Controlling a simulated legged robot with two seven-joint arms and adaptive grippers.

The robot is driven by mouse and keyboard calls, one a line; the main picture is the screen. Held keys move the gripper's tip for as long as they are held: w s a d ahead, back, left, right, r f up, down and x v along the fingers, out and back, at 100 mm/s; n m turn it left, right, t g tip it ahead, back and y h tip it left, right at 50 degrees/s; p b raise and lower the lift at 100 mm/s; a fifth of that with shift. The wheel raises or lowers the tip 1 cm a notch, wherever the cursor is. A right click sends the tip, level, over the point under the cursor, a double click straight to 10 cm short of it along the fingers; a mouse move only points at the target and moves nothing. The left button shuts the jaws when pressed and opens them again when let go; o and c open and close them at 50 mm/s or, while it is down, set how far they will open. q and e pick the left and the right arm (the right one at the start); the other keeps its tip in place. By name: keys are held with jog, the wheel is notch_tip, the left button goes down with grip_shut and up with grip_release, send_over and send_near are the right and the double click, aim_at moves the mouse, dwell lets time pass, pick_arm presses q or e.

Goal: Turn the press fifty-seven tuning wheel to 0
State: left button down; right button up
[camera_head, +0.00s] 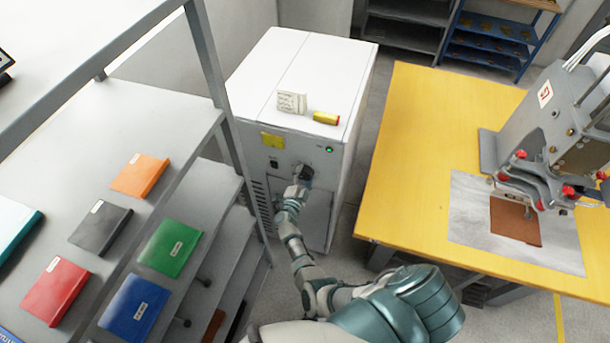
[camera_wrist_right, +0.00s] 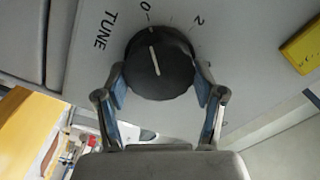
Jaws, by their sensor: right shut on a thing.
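The tuning wheel (camera_wrist_right: 160,65) is a round black knob on a pale panel, marked TUNE, with a 0 and a 2 beside it. Its white pointer line points up and slightly left in the right wrist view, in line with the 0 as far as I can tell. My right gripper (camera_wrist_right: 161,88) is shut on the wheel, one finger on each side. In the head view my right gripper (camera_head: 304,177) is at the front of the white cabinet (camera_head: 270,85) and largely hides the wheel. My left gripper is not in view.
A shelf (camera_head: 110,120) with several coloured binders stands left. A yellow table (camera_head: 420,150) with a grey press (camera_head: 550,125) stands right.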

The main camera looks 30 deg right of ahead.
jog(key=shift+a+f, duration=0.25)
jog(key=shift+f, duration=0.05)
jog(key=o, duration=1)
jog(key=shift+o, duration=0.5)
jog(key=shift+w, duration=0.15)
jog(key=shift+s+a+r, duration=0.1)
jog(key=shift+s+a, duration=0.05)
jog(key=shift+s, duration=0.05)
jog(key=v, duration=0.7)
jog(key=shift+w, duration=0.1)
